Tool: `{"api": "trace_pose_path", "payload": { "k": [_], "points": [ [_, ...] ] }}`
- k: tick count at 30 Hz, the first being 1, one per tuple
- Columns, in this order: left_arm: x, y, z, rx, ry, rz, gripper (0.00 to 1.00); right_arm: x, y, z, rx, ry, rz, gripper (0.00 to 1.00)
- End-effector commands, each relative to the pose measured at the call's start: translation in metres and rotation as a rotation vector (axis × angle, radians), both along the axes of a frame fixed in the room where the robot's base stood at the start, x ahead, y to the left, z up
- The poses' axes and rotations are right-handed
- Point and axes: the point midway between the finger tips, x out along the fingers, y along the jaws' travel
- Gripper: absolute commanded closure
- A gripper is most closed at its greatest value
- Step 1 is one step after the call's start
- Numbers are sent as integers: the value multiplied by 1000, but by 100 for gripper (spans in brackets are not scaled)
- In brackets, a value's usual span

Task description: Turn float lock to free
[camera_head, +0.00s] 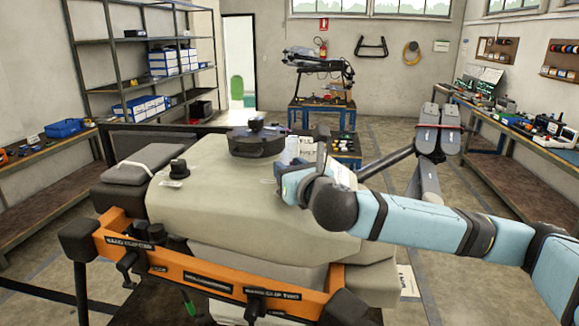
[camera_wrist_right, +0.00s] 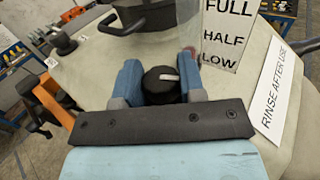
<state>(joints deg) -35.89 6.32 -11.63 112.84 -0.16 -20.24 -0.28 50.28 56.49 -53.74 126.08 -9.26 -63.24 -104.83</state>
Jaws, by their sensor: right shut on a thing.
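A round black knob (camera_wrist_right: 160,92) with a pale pointer mark on top sits between the fingers of my right gripper (camera_wrist_right: 161,68) in the right wrist view. It appears to be the float lock; no label naming it is readable. The blue fingers are shut on its two sides. The pointer lies roughly crosswise between the fingers. In the head view, my right gripper (camera_head: 287,184) is at the right side of the beige tank (camera_head: 225,205), and the arm hides the knob there. My left gripper is not in view.
A FULL, HALF, LOW label (camera_wrist_right: 229,32) stands just beyond the knob. A RINSE AFTER USE label (camera_wrist_right: 286,90) lies to its right. A black tank cap (camera_head: 257,142) and another black knob (camera_head: 179,167) rise from the tank top. An orange clip bar (camera_head: 200,270) crosses the front.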

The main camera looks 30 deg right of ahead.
Motion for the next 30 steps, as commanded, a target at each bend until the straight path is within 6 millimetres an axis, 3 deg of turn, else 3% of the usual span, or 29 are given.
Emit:
{"api": "trace_pose_path", "payload": {
  "k": [18, 30],
  "points": [
    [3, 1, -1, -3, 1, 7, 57, 2, -4, 2, -3, -3, 565, 87],
    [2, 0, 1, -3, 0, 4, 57, 2, -4, 2, -1, -4, 796, 87]
  ]
}}
